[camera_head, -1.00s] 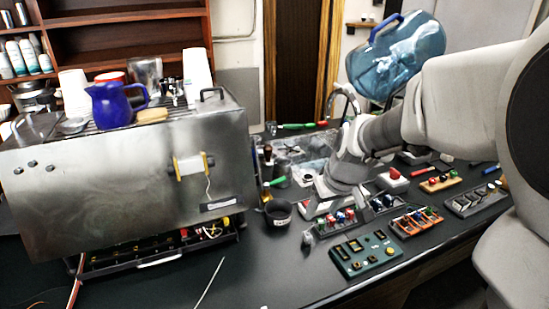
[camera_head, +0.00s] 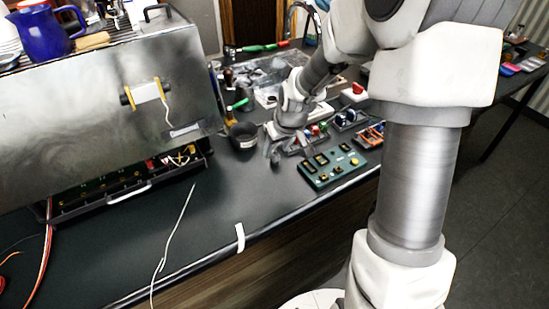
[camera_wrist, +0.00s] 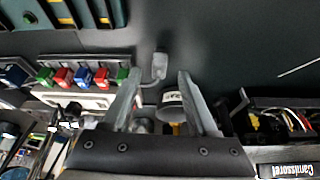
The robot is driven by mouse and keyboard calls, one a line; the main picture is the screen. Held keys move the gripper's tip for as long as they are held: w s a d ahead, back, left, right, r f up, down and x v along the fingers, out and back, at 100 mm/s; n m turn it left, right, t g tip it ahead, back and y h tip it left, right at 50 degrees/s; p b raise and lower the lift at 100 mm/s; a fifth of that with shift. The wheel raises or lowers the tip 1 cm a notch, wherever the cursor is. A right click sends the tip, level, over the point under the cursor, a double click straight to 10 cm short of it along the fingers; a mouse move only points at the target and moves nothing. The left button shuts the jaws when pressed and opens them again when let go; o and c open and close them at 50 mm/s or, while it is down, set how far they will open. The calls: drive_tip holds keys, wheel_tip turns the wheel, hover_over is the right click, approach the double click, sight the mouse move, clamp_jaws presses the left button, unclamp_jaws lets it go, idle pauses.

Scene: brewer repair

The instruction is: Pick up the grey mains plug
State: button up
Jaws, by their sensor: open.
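A small grey block with a cord, which looks like the grey mains plug (camera_wrist: 160,66), lies on the dark worktop in the wrist view. Its cord curves back down between the fingers. My gripper (camera_wrist: 159,76) is open, with its two fingertips either side of the plug's near end in the picture. I cannot tell the height gap, and no contact shows. In the head view my gripper (camera_head: 274,151) points down at the left end of the row of coloured parts. The plug is hard to make out there.
A dark round cup (camera_head: 244,136) stands close left of my gripper; it also shows in the wrist view (camera_wrist: 173,104). A green panel (camera_head: 330,166) and a rack of coloured connectors (camera_wrist: 82,74) are nearby. The large steel brewer (camera_head: 100,100) stands left.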

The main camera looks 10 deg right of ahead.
drive_tip(key=shift+x, duration=1.4)
drive_tip(key=shift+w+r, duration=0.1)
clamp_jaws()
